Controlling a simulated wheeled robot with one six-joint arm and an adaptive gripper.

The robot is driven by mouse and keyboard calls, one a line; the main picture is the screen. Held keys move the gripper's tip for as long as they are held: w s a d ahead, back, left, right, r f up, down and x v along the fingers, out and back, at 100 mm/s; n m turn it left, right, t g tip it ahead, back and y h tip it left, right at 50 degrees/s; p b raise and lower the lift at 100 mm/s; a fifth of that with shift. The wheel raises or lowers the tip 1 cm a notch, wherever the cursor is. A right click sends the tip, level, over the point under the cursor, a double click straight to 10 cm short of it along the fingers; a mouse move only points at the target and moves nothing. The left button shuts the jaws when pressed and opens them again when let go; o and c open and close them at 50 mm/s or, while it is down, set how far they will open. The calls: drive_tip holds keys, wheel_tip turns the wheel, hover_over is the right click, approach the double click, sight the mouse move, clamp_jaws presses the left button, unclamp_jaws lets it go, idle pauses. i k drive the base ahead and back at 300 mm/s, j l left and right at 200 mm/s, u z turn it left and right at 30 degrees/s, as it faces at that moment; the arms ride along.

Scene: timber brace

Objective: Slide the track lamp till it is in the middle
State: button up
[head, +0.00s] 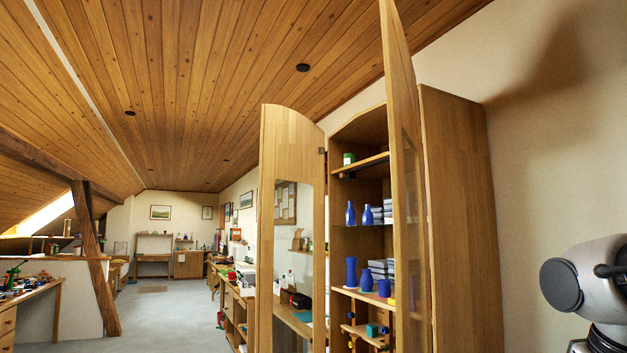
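I cannot make out a track lamp in the head view. A long pale strip (84,88) runs along the left side of the wooden ceiling; I cannot tell whether it is a lamp track. Small dark round fittings, such as the one near the top middle (303,68), sit in the ceiling boards. Part of my own arm, grey and black, shows at the lower right edge. My gripper is not in view.
A tall wooden cabinet (462,210) stands close by on the right, both doors (291,130) swung open. Its shelves hold blue vases (351,213) and boxes. A slanted timber brace (93,260) stands at the left, near a cluttered workbench (30,288). The grey floor (165,320) between is clear.

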sight(350, 175)
drive_tip(key=i+j+u, duration=0.4)
drive_tip(key=i, duration=0.3)
drive_tip(key=i+u, duration=0.35)
drive_tip(key=i, duration=0.4)
